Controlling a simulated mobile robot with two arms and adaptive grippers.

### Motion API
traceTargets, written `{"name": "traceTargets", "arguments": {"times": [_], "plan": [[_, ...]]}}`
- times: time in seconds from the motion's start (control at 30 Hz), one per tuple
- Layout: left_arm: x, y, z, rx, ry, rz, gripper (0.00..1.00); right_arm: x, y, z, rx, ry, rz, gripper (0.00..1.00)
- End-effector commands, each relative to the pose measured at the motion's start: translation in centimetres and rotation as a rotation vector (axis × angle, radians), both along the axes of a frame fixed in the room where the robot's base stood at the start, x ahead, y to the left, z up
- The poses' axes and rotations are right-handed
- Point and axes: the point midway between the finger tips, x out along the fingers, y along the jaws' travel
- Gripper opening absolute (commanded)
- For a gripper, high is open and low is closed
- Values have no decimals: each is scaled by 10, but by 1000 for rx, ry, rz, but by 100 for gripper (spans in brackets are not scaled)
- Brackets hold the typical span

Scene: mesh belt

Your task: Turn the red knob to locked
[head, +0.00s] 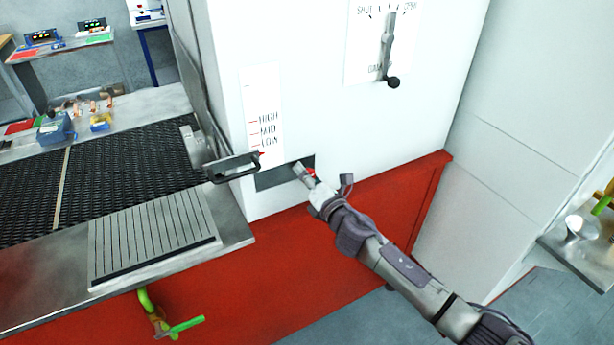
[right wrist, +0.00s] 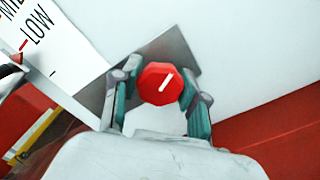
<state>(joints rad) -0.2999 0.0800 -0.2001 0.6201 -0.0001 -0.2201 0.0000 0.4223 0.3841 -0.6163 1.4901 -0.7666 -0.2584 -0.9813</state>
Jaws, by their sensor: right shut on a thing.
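The red knob (right wrist: 160,84) sits on a grey plate (right wrist: 181,52) on the white machine panel. It is a faceted red disc with a white pointer line, which slants toward the upper right in the right wrist view. My right gripper (right wrist: 158,90) has one finger on each side of the knob and is shut on it. In the head view the right gripper (head: 307,172) reaches the dark plate (head: 270,178) low on the panel and hides most of the knob. No locked mark can be read. My left gripper does not show.
A black handle (head: 235,167) juts out just left of the plate, below a HIGH/MID/LOW scale (head: 262,115). A lever (head: 388,55) with a black ball is higher on the panel. A mesh belt (head: 110,180) runs at left. A green valve handle (head: 183,327) is below.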

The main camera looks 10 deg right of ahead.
Motion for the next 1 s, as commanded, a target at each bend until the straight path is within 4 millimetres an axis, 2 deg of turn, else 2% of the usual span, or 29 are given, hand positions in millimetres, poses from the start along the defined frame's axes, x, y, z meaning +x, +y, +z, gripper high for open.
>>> {"name": "traceTargets", "arguments": {"times": [0.2,0.5,1.0], "plan": [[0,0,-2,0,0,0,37,0,0,-1,187,54,0,9],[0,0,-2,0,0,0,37,0,-1,-1,380,109,-1,9],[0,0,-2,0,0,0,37,0,0,-1,485,140,-1,9]]}}
